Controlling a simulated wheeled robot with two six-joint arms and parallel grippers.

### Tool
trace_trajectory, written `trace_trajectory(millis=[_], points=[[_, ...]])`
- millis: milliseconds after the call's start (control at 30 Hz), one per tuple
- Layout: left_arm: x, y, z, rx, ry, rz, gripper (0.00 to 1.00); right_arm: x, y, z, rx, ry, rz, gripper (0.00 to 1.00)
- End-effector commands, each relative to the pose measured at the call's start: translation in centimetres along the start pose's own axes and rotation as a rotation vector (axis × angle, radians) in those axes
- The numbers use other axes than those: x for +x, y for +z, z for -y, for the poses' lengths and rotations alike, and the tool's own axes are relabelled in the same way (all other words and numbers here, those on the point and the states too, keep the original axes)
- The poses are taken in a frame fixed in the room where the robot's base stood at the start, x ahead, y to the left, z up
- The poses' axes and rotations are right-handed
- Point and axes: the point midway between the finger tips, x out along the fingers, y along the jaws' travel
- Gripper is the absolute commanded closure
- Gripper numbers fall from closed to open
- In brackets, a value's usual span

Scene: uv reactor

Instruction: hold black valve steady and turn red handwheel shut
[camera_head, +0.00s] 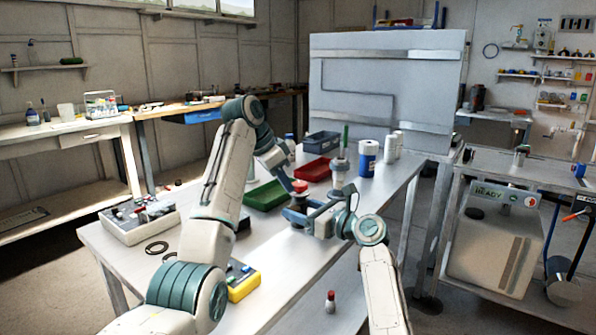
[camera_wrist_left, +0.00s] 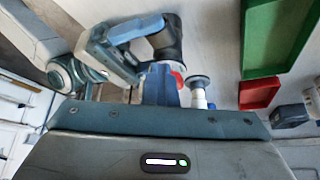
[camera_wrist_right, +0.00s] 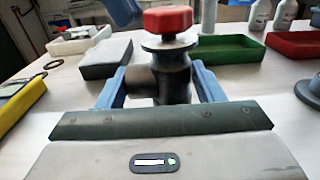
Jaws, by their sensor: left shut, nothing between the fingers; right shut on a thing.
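The black valve (camera_wrist_right: 172,78) stands upright on the table, with a silver flange and the red handwheel (camera_wrist_right: 168,19) on top. In the head view the red handwheel (camera_head: 299,186) is at the table's middle. My right gripper (camera_wrist_right: 160,88) is shut on the black valve's body, one blue finger on each side. My left gripper (camera_wrist_left: 162,84) is shut and empty; its blue fingers also show at the top of the right wrist view (camera_wrist_right: 122,8), close to the handwheel. In the left wrist view these fingers partly hide the handwheel (camera_wrist_left: 178,78), and I cannot tell if they touch it.
Behind the valve are a green tray (camera_head: 265,196) and a red tray (camera_head: 313,170). A post with a round base (camera_wrist_right: 308,92) stands to the right. A blue-labelled bottle (camera_head: 367,158) is further back. A yellow box (camera_head: 243,283) is near the front.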

Motion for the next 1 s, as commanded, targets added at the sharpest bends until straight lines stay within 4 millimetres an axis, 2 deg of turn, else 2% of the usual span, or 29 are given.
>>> trace_trajectory(millis=[1000], points=[[0.0, -0.1, 2.4, 0.000, -0.002, -0.002, 1.00, 0.1, 0.0, -0.1, 0.000, 0.003, 0.000, 0.69]])
